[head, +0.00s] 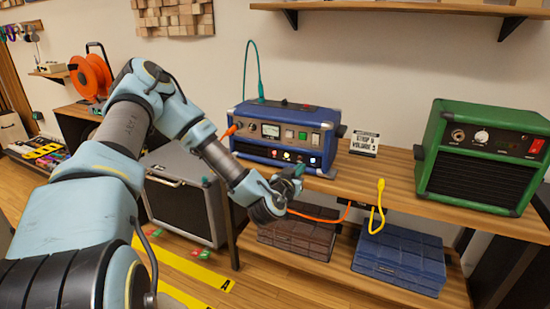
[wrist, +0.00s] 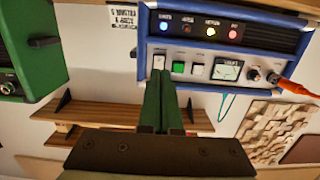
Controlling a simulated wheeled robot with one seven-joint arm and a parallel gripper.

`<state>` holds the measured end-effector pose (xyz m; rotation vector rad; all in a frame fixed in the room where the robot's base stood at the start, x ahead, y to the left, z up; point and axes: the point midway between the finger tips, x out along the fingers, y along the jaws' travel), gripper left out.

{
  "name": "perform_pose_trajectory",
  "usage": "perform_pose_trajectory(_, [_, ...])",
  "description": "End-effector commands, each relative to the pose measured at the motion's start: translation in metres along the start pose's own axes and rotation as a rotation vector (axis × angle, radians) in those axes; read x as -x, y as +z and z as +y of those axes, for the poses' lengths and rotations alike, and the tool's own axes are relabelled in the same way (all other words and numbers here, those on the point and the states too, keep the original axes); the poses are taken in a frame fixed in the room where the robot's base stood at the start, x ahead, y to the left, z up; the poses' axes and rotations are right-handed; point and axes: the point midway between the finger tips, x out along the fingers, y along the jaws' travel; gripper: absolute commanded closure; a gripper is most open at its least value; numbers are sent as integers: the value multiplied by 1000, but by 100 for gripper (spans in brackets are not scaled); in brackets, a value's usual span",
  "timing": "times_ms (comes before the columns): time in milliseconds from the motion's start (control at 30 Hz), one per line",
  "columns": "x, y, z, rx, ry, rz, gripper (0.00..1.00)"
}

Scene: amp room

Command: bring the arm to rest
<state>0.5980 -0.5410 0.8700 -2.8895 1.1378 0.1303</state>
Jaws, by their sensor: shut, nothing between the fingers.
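My gripper (head: 298,172) is in front of the lower front of the blue amp (head: 262,133), near the shelf's front edge. In the wrist view its two green fingers (wrist: 166,100) lie together with nothing between them. My arm is stretched out from the lower left, bent at the elbow. Blue, yellowish and red lamps (wrist: 210,31) glow on the amp, and one lamp looks dim.
A green amp (head: 480,155) stands right on the shelf (head: 400,190), a small sign (head: 365,142) between the amps. Brown (head: 297,238) and blue (head: 400,259) crates sit below. A speaker cabinet (head: 180,205) stands left.

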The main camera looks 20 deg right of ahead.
Motion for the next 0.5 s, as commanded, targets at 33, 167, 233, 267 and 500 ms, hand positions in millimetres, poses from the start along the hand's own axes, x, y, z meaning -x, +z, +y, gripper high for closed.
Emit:
perform_pose_trajectory(33, [0, 0, 0, 0, 0, 0, 100])
perform_pose_trajectory(167, [0, 0, -1, -8, 11, -13, 100])
perform_pose_trajectory(233, [2, 2, -2, -23, 37, -47, 100])
perform_pose_trajectory(267, [4, 4, -4, -32, 51, -69, 100])
perform_pose_trajectory(500, [42, 27, -44, -100, 135, -398, 100])
